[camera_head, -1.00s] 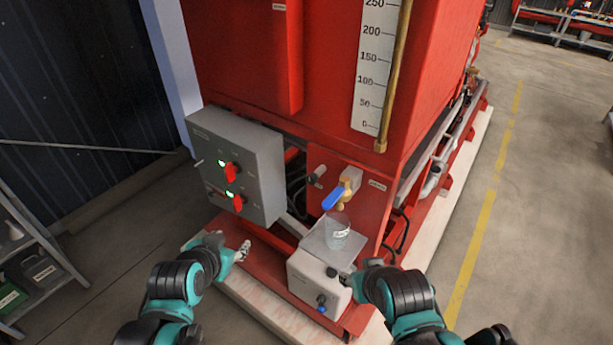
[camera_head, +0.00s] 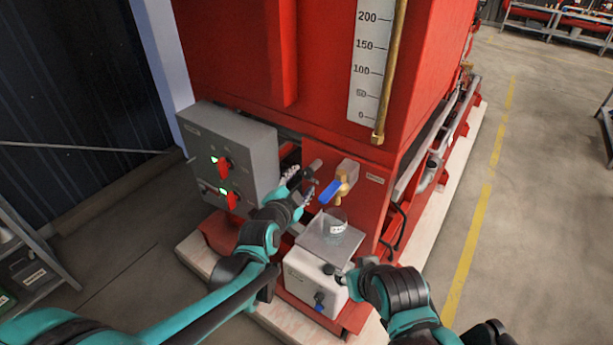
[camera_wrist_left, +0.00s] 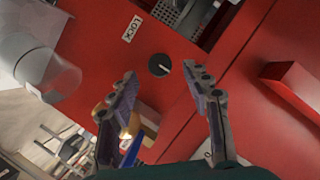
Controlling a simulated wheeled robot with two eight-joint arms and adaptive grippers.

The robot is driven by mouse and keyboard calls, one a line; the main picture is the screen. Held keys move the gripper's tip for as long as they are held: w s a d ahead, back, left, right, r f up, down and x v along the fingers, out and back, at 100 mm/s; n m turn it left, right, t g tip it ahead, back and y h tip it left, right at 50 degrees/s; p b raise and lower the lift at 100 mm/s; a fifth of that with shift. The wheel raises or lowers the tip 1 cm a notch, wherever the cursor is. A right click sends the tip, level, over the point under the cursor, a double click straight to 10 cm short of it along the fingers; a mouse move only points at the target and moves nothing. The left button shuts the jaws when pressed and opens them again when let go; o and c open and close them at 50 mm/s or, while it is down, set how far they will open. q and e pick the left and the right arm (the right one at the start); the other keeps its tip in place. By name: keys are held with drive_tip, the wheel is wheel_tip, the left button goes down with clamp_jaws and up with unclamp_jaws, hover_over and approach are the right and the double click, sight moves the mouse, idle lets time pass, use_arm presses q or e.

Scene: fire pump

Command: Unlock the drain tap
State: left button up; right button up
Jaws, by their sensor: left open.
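The drain tap (camera_head: 342,184) has a brass body and a blue lever on the red panel. In the left wrist view its blue lever (camera_wrist_left: 133,147) shows partly behind a finger. A black round knob (camera_wrist_left: 159,65) with a white mark sits on the red panel beside a LOCK label (camera_wrist_left: 131,28). My left gripper (camera_head: 299,184) is left of the tap, close to the panel. In its wrist view the fingers (camera_wrist_left: 165,80) are open, with the knob between and just beyond the tips. My right gripper (camera_head: 344,274) is at the white box; its jaws are unclear.
A clear cup (camera_head: 338,230) stands on a grey plate on the white box (camera_head: 312,277) below the tap. A grey control box (camera_head: 232,155) with red switches is left of my left gripper. A short stub (camera_head: 314,167) projects beside the tap.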

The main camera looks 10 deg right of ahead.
sight(306, 175)
use_arm(q)
drive_tip(key=b+x, duration=0.1)
drive_tip(key=x, duration=0.4)
drive_tip(key=shift+w+d+f, duration=0.1)
drive_tip(key=shift+w+d, duration=0.05)
drive_tip(key=shift+w, duration=0.1)
clamp_jaws()
